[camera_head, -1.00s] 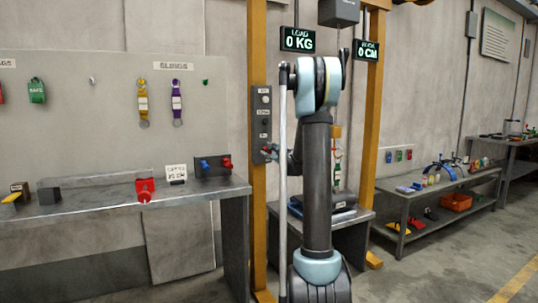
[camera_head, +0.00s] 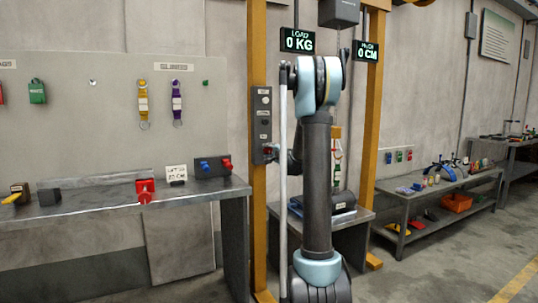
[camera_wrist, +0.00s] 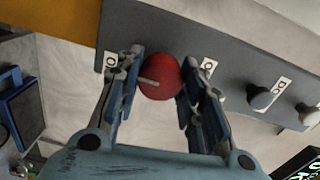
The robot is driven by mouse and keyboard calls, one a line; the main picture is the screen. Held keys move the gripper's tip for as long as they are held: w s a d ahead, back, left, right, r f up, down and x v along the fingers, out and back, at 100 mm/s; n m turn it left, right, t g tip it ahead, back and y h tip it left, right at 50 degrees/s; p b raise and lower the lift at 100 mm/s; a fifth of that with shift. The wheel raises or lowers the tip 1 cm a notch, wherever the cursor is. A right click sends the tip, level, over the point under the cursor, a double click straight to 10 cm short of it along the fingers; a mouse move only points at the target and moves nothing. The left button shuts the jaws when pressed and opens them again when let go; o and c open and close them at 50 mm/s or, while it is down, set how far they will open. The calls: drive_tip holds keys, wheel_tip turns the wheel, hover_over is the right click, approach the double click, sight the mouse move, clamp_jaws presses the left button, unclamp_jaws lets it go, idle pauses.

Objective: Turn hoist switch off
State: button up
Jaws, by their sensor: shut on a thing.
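A red round switch knob (camera_wrist: 160,78) with a short grey pointer mark sits on the dark control panel (camera_wrist: 225,55). The mark lies on the knob's left side in the wrist view. My gripper (camera_wrist: 162,62) has one finger on each side of the knob and is shut on it. White labels stand left (camera_wrist: 110,61) and right (camera_wrist: 208,68) of the knob; the fingers partly hide both, so their full words cannot be read. In the head view the panel (camera_head: 262,110) hangs on the yellow post, and my wrist covers the knob area.
The yellow post (camera_head: 258,210) and a thin light pole (camera_head: 283,200) stand close to my arm. A left workbench (camera_head: 110,195) and a small table (camera_head: 335,222) flank the post. Displays read 0 KG and 0 CM.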

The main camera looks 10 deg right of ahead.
drive_tip(key=shift+f+n, duration=0.1)
drive_tip(key=shift+n, duration=0.4)
drive_tip(key=o, duration=1.1)
drive_tip(key=shift+f, duration=0.1)
drive_tip(key=shift+c, duration=0.2)
drive_tip(key=shift+s+d, duration=0.2)
drive_tip(key=shift+s, duration=0.2)
drive_tip(key=v, duration=1.1)
